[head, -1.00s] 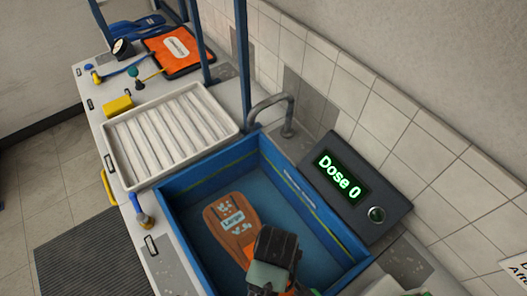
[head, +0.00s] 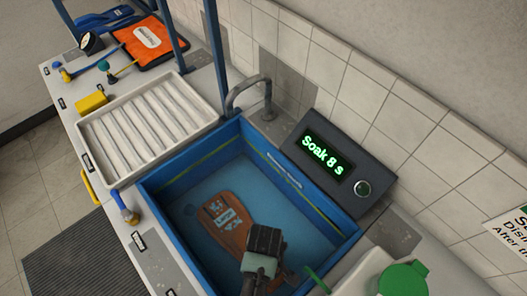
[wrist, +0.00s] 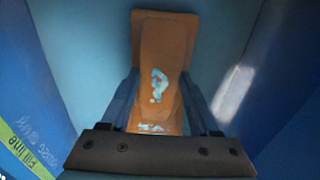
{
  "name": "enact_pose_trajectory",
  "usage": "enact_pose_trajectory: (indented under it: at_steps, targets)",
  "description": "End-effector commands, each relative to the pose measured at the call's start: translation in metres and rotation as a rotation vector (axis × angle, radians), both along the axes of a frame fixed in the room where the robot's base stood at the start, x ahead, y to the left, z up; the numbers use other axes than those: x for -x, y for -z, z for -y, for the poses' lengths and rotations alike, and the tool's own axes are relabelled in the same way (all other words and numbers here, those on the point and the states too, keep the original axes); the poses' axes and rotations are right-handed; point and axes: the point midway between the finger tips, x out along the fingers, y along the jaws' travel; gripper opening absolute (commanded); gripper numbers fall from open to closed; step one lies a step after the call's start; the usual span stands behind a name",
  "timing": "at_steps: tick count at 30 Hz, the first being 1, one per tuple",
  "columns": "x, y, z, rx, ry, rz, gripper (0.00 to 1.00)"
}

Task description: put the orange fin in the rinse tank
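The orange fin (head: 228,222) lies inside the blue rinse tank (head: 165,206), its broad end toward the upper left. It looks dark and hazy, as if under water. My gripper (wrist: 160,100) is over the tank, and its dark body (head: 263,243) covers the fin's lower end in the head view. In the wrist view the fin (wrist: 160,55) runs between the two blue fingers, which lie against its sides, so my gripper appears shut on it. Whether the fin touches the tank floor is not clear.
A grey console (head: 340,163) behind the tank reads "Soak 8 s". A tap (head: 266,98) stands at the back rim. A white ribbed tray (head: 150,125) is at left. A white container with a green cap (head: 403,279) stands at lower right.

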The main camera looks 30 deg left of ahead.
Motion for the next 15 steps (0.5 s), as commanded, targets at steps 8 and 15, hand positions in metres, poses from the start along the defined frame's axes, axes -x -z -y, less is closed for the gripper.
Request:
enact_pose_trajectory:
  at_steps: [8, 15]
  targets:
    - [-0.0001, 0.0000, 0.0000, 0.000, 0.000, 0.000, 0.92]
    - [-0.0002, -0.0037, -0.0001, -0.001, 0.000, 0.001, 0.92]
